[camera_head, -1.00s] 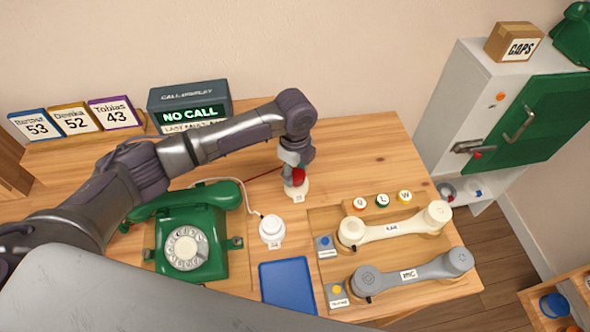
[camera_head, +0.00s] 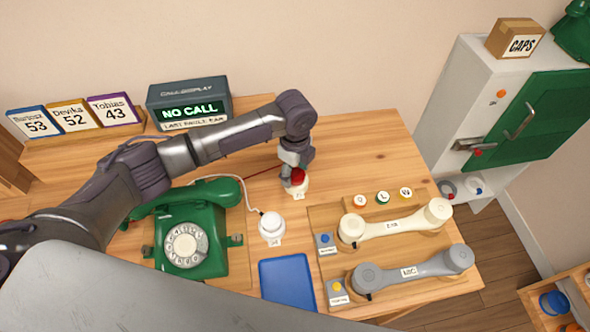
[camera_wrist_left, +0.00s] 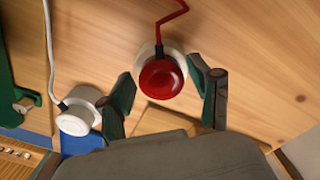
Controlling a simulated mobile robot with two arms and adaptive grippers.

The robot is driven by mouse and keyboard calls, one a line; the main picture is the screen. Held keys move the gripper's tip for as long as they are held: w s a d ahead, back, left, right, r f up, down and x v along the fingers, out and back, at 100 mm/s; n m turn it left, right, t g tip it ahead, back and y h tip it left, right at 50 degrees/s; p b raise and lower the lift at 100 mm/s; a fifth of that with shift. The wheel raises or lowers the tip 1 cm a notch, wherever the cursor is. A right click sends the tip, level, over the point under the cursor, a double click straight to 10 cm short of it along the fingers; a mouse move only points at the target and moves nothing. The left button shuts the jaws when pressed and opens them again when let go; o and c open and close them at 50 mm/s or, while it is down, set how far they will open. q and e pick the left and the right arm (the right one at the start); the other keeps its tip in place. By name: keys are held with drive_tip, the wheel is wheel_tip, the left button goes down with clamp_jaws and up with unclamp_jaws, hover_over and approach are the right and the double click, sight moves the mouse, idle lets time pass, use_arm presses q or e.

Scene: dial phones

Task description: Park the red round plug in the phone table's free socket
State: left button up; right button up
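The red round plug (camera_head: 299,176) sits upright in the cream round socket (camera_head: 301,190) near the middle of the table. In the left wrist view the red plug (camera_wrist_left: 162,79) covers most of the pale socket (camera_wrist_left: 148,53), and its red cord leads away at the top. My left gripper (camera_head: 292,171) is right at the plug. In the wrist view its two dark green fingers (camera_wrist_left: 162,74) stand apart on either side of the plug, with small gaps visible. Whether the plug is fully seated cannot be told. My right gripper is out of view.
A white plug (camera_head: 271,226) with a white cord sits in the neighbouring socket. A green dial phone (camera_head: 188,241) stands left, a blue tray (camera_head: 287,284) in front. A cream handset (camera_head: 393,227) and a grey handset (camera_head: 411,272) lie right. The table behind the socket is clear.

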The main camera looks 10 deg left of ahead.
use_arm(q)
drive_tip(key=shift+o, duration=0.4)
wheel_tip(320, 180, up, 12)
idle(0.4)
idle(0.4)
